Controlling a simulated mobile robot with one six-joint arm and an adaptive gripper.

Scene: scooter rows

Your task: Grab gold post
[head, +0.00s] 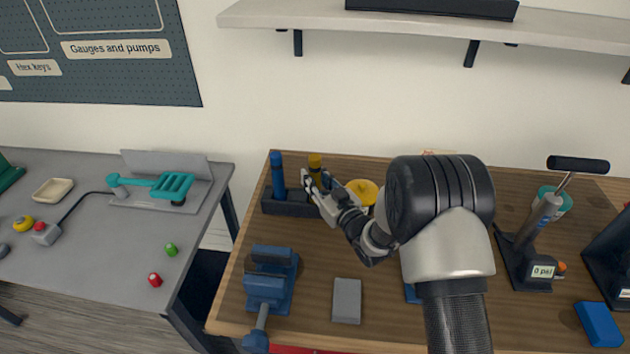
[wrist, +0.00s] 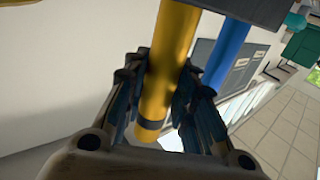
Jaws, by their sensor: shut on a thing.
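The gold post (head: 315,161) stands upright at the dark block (head: 290,207) on the wooden bench, to the right of a blue post (head: 277,175). My gripper (head: 318,184) reaches it from the right and is shut on it below its top. In the wrist view the gold post (wrist: 172,55) runs between the fingers of my gripper (wrist: 155,95), with a dark band near its end. The blue post (wrist: 228,52) is beside it, apart from the fingers. The gripper hides the gold post's lower part in the head view.
A yellow round thing (head: 362,191) lies just right of my gripper. A blue vise (head: 270,280) and a grey block (head: 347,300) are nearer the front. A pump with a gauge (head: 540,230) stands at the right. A shelf (head: 420,25) hangs above.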

